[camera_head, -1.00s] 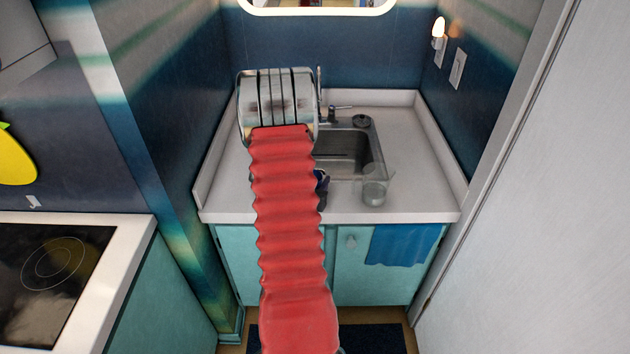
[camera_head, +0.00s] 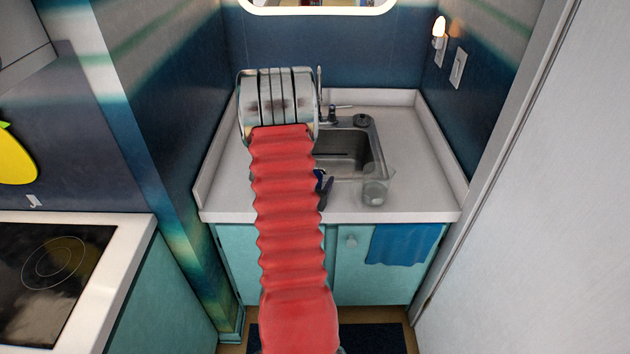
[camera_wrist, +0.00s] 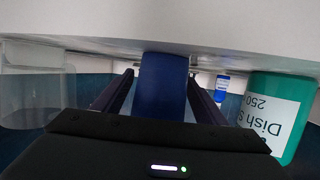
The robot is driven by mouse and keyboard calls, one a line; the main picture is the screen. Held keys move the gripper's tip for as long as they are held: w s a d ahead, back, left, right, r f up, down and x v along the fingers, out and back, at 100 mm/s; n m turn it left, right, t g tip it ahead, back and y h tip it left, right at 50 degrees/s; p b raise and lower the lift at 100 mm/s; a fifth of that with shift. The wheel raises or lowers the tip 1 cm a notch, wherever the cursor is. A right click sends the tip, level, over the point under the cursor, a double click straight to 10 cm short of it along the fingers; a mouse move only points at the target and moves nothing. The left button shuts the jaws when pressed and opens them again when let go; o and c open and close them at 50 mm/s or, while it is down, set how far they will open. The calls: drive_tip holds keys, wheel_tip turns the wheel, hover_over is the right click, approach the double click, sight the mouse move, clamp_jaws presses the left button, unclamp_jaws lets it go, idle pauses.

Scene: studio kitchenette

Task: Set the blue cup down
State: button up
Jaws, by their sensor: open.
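The blue cup (camera_wrist: 163,85) is in the middle of the wrist view, which shows the scene upside down. Its end meets the white countertop (camera_wrist: 200,22). My gripper (camera_wrist: 162,76) is open, with one dark finger on each side of the cup. A narrow gap shows at the left finger; at the right finger I cannot tell whether they touch. In the head view, my red sleeved arm hides most of the gripper and cup. Only a dark finger (camera_head: 326,191) shows beside the sleeve, with a bit of blue near it.
A clear container (camera_head: 376,187) stands right of my gripper, by the sink (camera_head: 350,150). In the wrist view, a green dish soap bottle (camera_wrist: 278,112) and a small blue-labelled bottle (camera_wrist: 222,88) are right of the cup. The counter's right side is clear.

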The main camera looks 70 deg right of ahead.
drive_tip(key=v, duration=1.2)
idle(0.6)
drive_tip(key=w+a+r+n+t+y, duration=0.2)
drive_tip(key=w+a+r+t, duration=0.15)
drive_tip(key=w, duration=0.55)
drive_tip(key=w+a+r+n+t+y, duration=0.1)
drive_tip(key=w+a+r+n+y, duration=0.2)
drive_tip(key=a, duration=0.5)
drive_tip(key=w+a+r+n+t+y, duration=0.1)
drive_tip(key=w+a+r+y, duration=0.15)
drive_tip(key=w+a, duration=0.35)
drive_tip(key=w+a+r+n+t+y, duration=0.2)
drive_tip(key=w+a+r, duration=0.1)
drive_tip(key=a, duration=0.6)
drive_tip(key=s+a+r+n+g+y, duration=0.1)
drive_tip(key=s+a+r+n+y, duration=0.15)
drive_tip(key=a, duration=0.45)
drive_tip(key=s+a+r+n+y, duration=0.1)
drive_tip(key=a+r+n, duration=0.15)
drive_tip(key=a, duration=0.45)
drive_tip(key=s+a+r+n+g, duration=0.1)
drive_tip(key=s+a+r, duration=0.1)
drive_tip(key=s, duration=0.4)
drive_tip(key=s+a+r+n+g+y, duration=0.1)
drive_tip(key=s+a+n, duration=0.1)
drive_tip(key=s+a, duration=0.3)
drive_tip(key=shift+s+r+n+g, duration=0.3)
drive_tip(key=shift+s+r+g, duration=0.1)
drive_tip(key=shift+s, duration=0.25)
